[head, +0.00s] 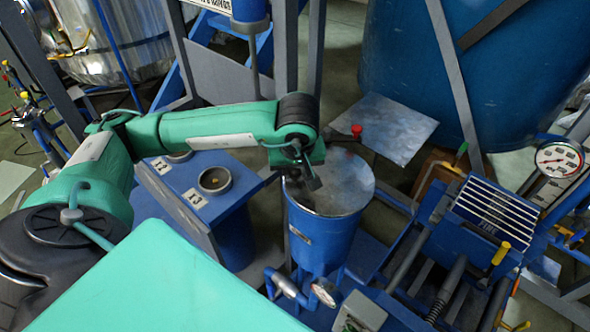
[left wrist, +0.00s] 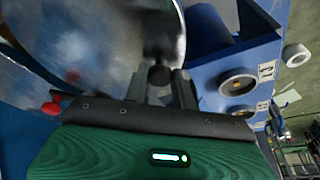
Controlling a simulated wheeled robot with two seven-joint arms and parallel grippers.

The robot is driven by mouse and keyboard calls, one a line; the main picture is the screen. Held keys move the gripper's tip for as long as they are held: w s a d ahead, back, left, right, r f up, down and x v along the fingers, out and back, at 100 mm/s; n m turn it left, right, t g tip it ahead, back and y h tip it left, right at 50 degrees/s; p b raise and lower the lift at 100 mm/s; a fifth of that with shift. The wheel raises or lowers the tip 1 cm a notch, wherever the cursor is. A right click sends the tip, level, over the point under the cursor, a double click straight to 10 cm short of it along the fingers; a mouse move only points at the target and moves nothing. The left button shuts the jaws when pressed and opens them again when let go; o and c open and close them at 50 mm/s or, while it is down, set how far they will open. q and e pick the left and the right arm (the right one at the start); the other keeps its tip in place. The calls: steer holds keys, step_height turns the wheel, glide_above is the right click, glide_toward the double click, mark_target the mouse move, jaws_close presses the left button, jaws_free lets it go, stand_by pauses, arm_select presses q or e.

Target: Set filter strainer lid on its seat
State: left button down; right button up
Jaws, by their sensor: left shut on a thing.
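The filter strainer lid (head: 348,184) is a round, shiny grey metal disc. In the head view it lies over the top of the blue cylindrical strainer body (head: 322,240); I cannot tell whether its rim touches the seat, which is hidden beneath it. My left gripper (head: 310,180) is over the lid's left part. In the left wrist view the gripper (left wrist: 160,84) is shut on the lid's dark round knob, and the lid (left wrist: 85,45) fills the upper left. My right gripper is in neither view.
A blue bench with round sockets (head: 214,180) stands left of the strainer. A flat grey plate (head: 385,127) and a red knob (head: 356,130) are behind it. A slatted blue frame (head: 495,212) stands at right.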

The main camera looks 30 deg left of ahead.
arm_select(q)
steer(key=c, duration=1.1)
jaws_free()
steer(key=shift+o, duration=0.2)
steer(key=v, duration=1.3)
steer(key=shift+s+r, duration=0.15)
steer(key=shift+r, duration=0.2)
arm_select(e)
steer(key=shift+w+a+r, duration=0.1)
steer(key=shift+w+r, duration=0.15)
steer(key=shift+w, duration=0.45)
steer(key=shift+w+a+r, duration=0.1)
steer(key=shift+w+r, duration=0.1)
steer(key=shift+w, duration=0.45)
